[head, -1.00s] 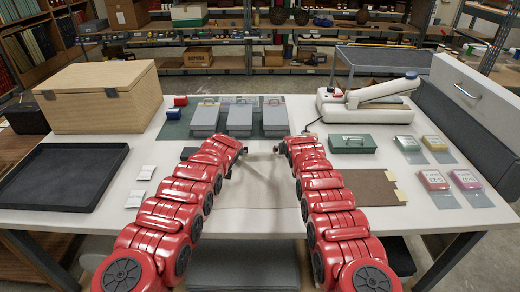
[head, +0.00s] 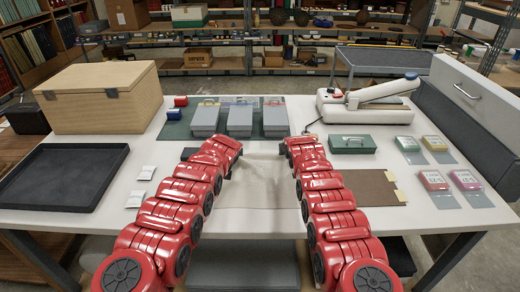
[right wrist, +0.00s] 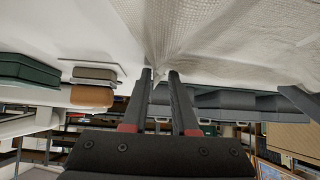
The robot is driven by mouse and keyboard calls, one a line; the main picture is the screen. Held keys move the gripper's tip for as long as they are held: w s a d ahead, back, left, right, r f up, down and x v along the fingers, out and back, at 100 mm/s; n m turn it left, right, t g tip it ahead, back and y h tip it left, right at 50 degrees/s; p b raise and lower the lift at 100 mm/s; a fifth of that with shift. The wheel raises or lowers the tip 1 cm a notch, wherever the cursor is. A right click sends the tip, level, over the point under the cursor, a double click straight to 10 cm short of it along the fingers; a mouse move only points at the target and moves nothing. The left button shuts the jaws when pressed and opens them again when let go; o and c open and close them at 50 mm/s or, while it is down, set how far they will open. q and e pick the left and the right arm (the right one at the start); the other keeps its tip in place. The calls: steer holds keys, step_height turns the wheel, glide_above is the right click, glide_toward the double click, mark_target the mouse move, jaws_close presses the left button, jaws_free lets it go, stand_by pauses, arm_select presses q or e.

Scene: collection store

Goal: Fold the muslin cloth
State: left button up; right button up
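The muslin cloth (head: 262,172) is a pale sheet on the white table, between my two arms in the head view. It hardly stands out from the tabletop. In the right wrist view the woven cloth (right wrist: 235,35) fills the top, its creases drawn together at the tips of my right gripper (right wrist: 160,74). The two fingers are close together with cloth between them. My left gripper is mostly hidden behind its own red arm in the head view. A dark finger-like part (right wrist: 300,102), perhaps of my left gripper, touches the cloth's edge in the right wrist view.
Grey boxes (head: 239,121) stand on a green mat behind the cloth. A black tray (head: 62,176) and wooden chest (head: 100,97) are at left. A green case (head: 352,144), brown folder (head: 372,187) and white device (head: 366,104) are at right.

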arm_select(q)
steer(key=shift+s+f, duration=0.15)
steer(key=shift+f, duration=0.2)
jaws_close()
arm_select(e)
steer(key=shift+f, duration=0.1)
jaws_close()
steer(key=shift+d, duration=0.1)
